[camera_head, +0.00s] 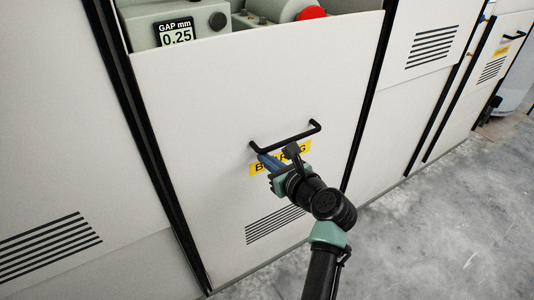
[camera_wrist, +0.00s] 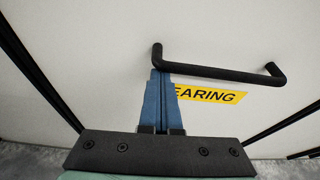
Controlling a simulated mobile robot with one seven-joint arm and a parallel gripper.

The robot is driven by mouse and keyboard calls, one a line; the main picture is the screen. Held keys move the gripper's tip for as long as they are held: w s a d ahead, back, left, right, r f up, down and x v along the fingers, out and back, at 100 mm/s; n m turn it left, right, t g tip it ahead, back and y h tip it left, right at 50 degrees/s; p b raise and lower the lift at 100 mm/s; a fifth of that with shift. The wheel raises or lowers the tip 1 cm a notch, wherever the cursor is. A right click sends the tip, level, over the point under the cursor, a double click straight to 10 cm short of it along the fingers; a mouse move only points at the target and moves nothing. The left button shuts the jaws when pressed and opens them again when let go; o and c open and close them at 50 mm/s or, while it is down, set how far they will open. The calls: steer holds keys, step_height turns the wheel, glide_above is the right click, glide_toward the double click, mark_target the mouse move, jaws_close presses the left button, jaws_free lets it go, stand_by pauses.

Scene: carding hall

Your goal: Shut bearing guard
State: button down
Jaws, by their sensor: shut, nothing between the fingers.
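The bearing guard (camera_head: 240,90) is a large pale panel with a black bar handle (camera_head: 285,137), a yellow label partly hidden by my gripper, and vent slots low down. Above its top edge the inside shows, so the guard stands at least partly open. My gripper (camera_head: 263,157) is shut and empty, its blue fingers at the left end of the handle. In the wrist view the fingertips (camera_wrist: 160,74) lie just under the handle's left bend (camera_wrist: 157,55), very close to it. I cannot tell whether they touch. The handle bar (camera_wrist: 220,73) runs right from there.
Above the guard are a gap display reading 0.25 (camera_head: 176,34), a dark knob (camera_head: 217,20) and a red round part (camera_head: 311,12). Similar pale panels stand on both sides, with black strips between. Grey concrete floor (camera_head: 440,230) is clear at the lower right.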

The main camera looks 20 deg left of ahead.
step_height(320, 180, up, 52)
steer(key=p, duration=5.4)
steer(key=shift+p, duration=0.35)
steer(key=shift+w+r, duration=0.1)
steer(key=shift+r, duration=0.05)
step_height(320, 180, down, 5)
steer(key=b, duration=0.3)
steer(key=b+v, duration=0.1)
steer(key=v, duration=0.9)
steer(key=shift+r, duration=0.25)
steer(key=w+d+r+n+t+h+b, duration=0.1)
steer(key=d+r+n+t+h+b, duration=0.2)
steer(key=r+n, duration=0.55)
steer(key=w+d+r+n+t+h+b, duration=0.25)
steer(key=r+n+t, duration=0.25)
steer(key=r, duration=0.6)
steer(key=s+d+r+n+t+h+b, duration=0.1)
steer(key=s+d+r+n+t+h, duration=0.1)
steer(key=s+r+n+t, duration=0.3)
steer(key=s+d+r+n+t+h+b, duration=0.1)
steer(key=s+d+r+n+t+h, duration=0.2)
steer(key=s+r, duration=1)
step_height(320, 180, up, 3)
steer(key=n+t+h, duration=0.1)
steer(key=n+t, duration=0.1)
steer(key=n, duration=0.1)
steer(key=shift+d+r+n+b, duration=0.15)
steer(key=shift+d+n+b, duration=0.15)
steer(key=shift+n+b, duration=0.05)
